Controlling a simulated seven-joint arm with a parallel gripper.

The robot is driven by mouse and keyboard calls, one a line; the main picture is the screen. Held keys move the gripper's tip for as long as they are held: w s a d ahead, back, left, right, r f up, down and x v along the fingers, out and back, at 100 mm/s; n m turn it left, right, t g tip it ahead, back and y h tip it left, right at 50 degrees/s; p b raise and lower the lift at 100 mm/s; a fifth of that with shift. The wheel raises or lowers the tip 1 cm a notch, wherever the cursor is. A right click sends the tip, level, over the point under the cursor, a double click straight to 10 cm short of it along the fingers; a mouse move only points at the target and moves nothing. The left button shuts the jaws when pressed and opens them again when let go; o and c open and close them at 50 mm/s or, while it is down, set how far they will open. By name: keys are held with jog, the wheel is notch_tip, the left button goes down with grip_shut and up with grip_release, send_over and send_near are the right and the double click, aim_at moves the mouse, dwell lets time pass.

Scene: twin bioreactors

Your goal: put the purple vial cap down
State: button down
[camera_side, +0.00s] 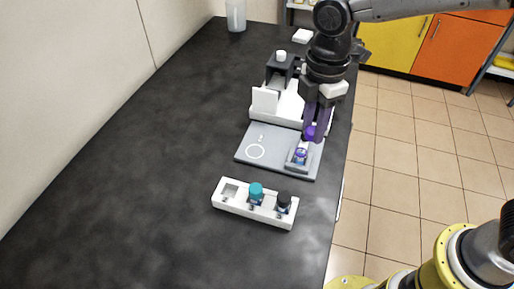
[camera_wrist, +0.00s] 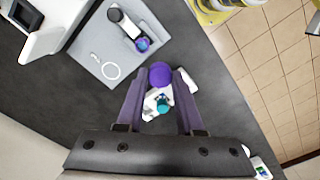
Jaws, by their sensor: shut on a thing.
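My gripper (camera_side: 315,122) has purple fingers, shut on the purple vial cap (camera_side: 310,132). In the wrist view the cap (camera_wrist: 160,75) sits between the fingertips of my gripper (camera_wrist: 160,80). I hold it above the right part of a grey pad (camera_side: 246,158), apart from it. An open-looking vial (camera_side: 300,154) with purple contents or label stands in a small holder on the pad's right side; it also shows in the wrist view (camera_wrist: 142,44). A white ring (camera_side: 255,151) is marked on the pad's left part, and nothing lies on it.
A white device (camera_side: 265,99) stands behind the pad. The dark bench is clear to the left.

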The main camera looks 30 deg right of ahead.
jog(key=w+a+f, duration=0.5)
jog(key=w, duration=0.3)
send_over(255, 151)
jog(key=f, duration=0.4)
jog(key=shift+s+f, duration=0.3)
jog(key=shift+f, duration=0.05)
jog(key=shift+w+a+f, duration=0.1)
jog(key=shift+w+f, duration=0.2)
jog(key=shift+f, duration=1.55)
jog(key=shift+f, duration=0.2)
jog(key=c, duration=0.5)
grip_release()
jog(key=shift+c, duration=0.2)
